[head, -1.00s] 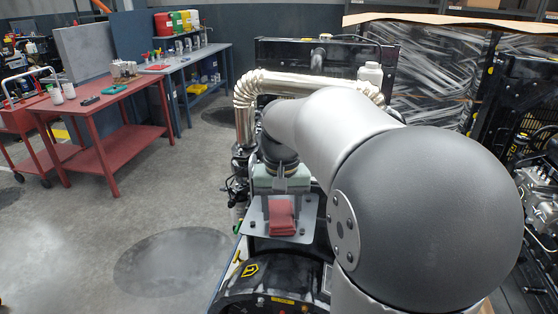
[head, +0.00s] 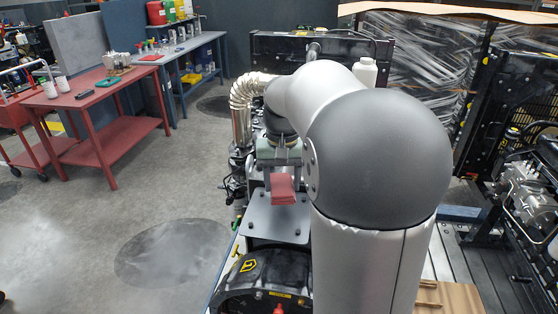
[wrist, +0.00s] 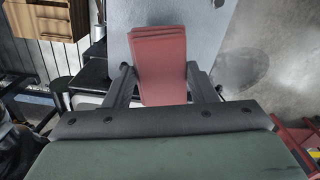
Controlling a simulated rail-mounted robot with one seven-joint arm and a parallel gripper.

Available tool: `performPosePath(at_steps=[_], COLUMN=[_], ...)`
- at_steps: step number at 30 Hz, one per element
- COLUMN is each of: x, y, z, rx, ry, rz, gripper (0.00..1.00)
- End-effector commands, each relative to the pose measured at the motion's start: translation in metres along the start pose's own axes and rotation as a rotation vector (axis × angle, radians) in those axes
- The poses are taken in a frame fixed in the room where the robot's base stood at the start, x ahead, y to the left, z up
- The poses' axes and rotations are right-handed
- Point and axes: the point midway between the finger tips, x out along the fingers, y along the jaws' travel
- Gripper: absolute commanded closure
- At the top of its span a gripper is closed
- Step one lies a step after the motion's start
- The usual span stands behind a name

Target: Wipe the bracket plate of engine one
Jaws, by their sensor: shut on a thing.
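In the wrist view the cloth (wrist: 160,60) sticks out in several layers between the two fingers of my gripper (wrist: 162,84). The bracket plate (head: 272,226) is a flat grey plate with small dark bolts or holes, on the near end of engine one. The cloth is over its far part; I cannot tell whether it touches the plate. In the wrist view the plate (wrist: 208,38) lies behind the cloth.
A black engine cover (head: 258,275) with a yellow label is in front of the plate. A shiny wrapped pipe (head: 241,105) and a white bottle (head: 367,72) are behind. A red table (head: 100,95) stands at left, with open floor between. My arm hides much of the engine.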

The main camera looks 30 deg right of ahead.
Motion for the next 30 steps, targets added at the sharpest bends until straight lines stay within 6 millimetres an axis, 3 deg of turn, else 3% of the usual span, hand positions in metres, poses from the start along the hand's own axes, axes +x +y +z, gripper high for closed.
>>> performPosePath(at_steps=[3,12,30], x=[-0.015,-0.033,-0.034], y=[0.0,-0.001,-0.001], z=[0.0,0.0,0.0], rx=[-0.001,-0.002,-0.003], ry=[0.001,0.001,0.0], rz=[0.0,0.0,0.0], gripper=[0.7,0.7,0.7])
